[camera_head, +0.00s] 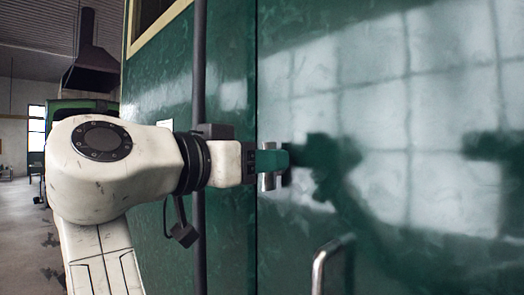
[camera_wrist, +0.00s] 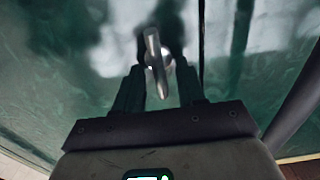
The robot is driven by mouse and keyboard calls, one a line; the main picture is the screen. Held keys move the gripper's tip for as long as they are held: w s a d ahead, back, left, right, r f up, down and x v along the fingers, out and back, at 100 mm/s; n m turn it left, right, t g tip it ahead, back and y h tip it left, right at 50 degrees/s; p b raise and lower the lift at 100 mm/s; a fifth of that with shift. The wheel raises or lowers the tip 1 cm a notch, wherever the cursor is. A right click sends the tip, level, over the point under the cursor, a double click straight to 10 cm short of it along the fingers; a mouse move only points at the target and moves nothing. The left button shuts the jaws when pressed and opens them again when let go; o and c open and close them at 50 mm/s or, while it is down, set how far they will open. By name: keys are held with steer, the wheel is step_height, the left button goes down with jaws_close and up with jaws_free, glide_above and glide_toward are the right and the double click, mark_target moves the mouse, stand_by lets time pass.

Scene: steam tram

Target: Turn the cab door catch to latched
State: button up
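The cab door catch (camera_head: 267,181) is a small silver metal piece on the glossy green door (camera_head: 400,200), just right of a vertical seam. In the wrist view the catch (camera_wrist: 153,48) shows as a narrow lever on a round boss, long way roughly up and down the picture, slightly tilted. My gripper (camera_head: 279,160) reaches the catch from the left in the head view and partly hides it. In the wrist view my gripper (camera_wrist: 161,76) is open, one dark green finger on each side of the lever, with gaps visible. I cannot tell whether the catch is latched.
A curved metal door handle (camera_head: 322,262) stands out below and right of the catch. A dark vertical rail (camera_head: 199,60) runs up the green side behind my arm. Open floor (camera_head: 25,225) shows at the far left.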

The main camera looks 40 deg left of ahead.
steer(key=shift+w, duration=0.15)
steer(key=shift+c, duration=0.3)
jaws_close()
stand_by(0.3)
